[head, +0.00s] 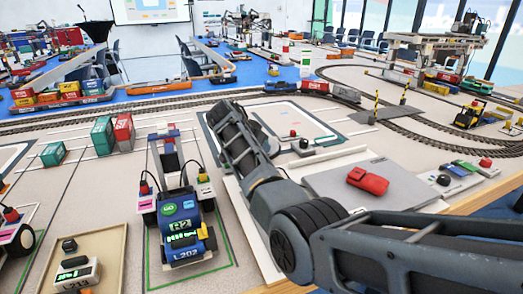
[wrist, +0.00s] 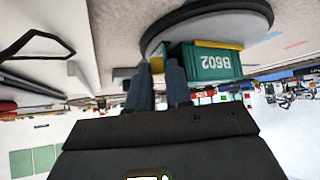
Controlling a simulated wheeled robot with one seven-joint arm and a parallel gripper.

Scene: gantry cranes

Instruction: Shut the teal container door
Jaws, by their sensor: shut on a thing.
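I cannot tell whether this part belongs to the door, or how far the door is open. My fingers hide some of that side. In the head view my own arm covers this spot, and the gripper does not show.
In the head view, a teal container (head: 103,136) and a red one (head: 124,131) stand left of my arm. A blue vehicle (head: 182,235) is nearer. Rail tracks (head: 400,122) run behind.

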